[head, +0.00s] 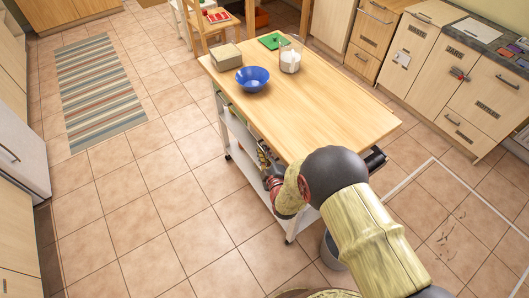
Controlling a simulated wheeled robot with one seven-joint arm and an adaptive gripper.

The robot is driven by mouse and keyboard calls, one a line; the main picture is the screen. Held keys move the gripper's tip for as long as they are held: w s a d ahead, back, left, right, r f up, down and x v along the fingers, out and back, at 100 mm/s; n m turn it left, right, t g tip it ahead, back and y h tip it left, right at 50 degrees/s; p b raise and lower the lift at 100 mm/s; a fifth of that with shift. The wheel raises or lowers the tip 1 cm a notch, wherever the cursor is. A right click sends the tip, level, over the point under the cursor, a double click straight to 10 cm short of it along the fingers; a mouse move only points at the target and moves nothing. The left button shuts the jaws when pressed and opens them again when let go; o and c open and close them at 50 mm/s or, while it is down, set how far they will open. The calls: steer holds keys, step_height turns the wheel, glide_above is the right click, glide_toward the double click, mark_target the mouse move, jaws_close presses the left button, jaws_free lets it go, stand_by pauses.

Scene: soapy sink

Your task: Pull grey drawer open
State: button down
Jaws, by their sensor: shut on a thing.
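A cart with a wooden top (310,100) and white shelves stands in the middle of the head view. My arm reaches in from the lower right, and my gripper (270,179) is at the cart's long left side, just below the top's edge. The gripper is small here and partly hidden by my wrist. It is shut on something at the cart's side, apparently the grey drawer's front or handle. The drawer itself is not clearly visible, and I cannot tell how far it is open.
A blue bowl (252,78), a glass with white contents (290,58), a box (226,56) and a green board (271,41) are on the top. A grey bin (331,249) stands near my arm. Tiled floor is clear left of the cart, towards a striped rug (98,88).

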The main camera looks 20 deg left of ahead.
steer(key=s+a, duration=1.5)
steer(key=s, duration=0.3)
steer(key=shift+a, duration=0.15)
steer(key=c, duration=1.9)
jaws_free()
steer(key=v, duration=1.2)
